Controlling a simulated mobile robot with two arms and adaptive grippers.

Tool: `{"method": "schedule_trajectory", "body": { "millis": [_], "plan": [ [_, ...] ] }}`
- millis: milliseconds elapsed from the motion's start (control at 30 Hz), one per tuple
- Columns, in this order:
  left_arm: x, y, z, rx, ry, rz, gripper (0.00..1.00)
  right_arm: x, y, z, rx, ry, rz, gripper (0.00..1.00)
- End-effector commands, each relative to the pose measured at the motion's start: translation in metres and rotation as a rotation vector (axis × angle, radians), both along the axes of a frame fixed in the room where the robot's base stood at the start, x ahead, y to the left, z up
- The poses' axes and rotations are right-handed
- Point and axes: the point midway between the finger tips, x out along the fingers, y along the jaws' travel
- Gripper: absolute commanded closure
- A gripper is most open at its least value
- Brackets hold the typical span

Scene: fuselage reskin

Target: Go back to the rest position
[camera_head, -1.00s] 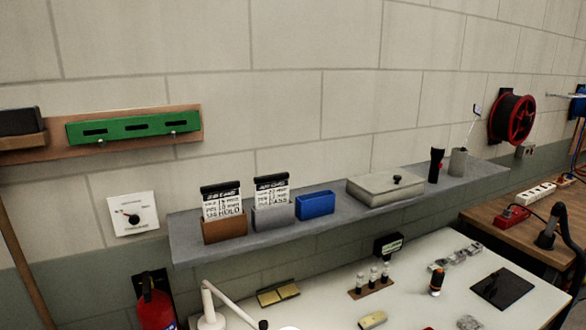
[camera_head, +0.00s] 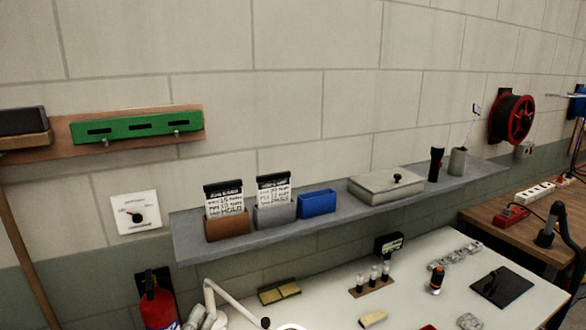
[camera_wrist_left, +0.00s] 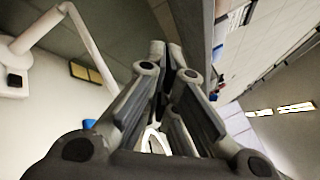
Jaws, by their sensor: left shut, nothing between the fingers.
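My left gripper (camera_head: 198,318) just enters at the bottom edge of the head view, beside the white desk lamp (camera_head: 228,300) and right of the red fire extinguisher (camera_head: 157,305). Most of it is cut off there. In the left wrist view its fingers (camera_wrist_left: 167,50) are close together, shut and empty. That view also shows the lamp (camera_wrist_left: 82,30) at the left, apart from the fingers. My right gripper is in neither view.
A grey wall shelf (camera_head: 190,248) holds card boxes, a lidded box (camera_head: 386,185) and a torch (camera_head: 436,163). Below it, the white table (camera_head: 330,310) carries vials (camera_head: 372,276) and a dark plate (camera_head: 502,287). A dial (camera_head: 135,214) is on the wall.

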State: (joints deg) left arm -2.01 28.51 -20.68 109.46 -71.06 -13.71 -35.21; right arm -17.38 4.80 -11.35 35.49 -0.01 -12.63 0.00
Motion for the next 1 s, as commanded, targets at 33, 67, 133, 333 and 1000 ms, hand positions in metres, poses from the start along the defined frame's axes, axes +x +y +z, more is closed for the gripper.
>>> {"method": "schedule_trajectory", "body": {
  "millis": [33, 67, 133, 333, 1000],
  "plan": [
    [-0.009, 0.013, -0.001, -0.171, 0.045, 0.076, 1.00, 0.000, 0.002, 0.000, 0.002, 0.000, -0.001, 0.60],
    [-0.015, 0.022, -0.004, -0.272, 0.075, 0.123, 1.00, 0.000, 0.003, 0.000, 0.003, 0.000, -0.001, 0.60],
    [-0.029, 0.042, -0.015, -0.500, 0.149, 0.237, 1.00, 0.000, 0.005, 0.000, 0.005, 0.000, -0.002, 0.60],
    [-0.096, 0.078, -0.079, -1.093, 0.410, 0.586, 1.00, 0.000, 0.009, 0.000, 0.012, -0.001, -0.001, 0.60],
    [-0.299, 0.012, -0.189, -1.824, 1.074, 1.343, 1.00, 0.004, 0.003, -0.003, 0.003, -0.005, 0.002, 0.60]
  ]
}}
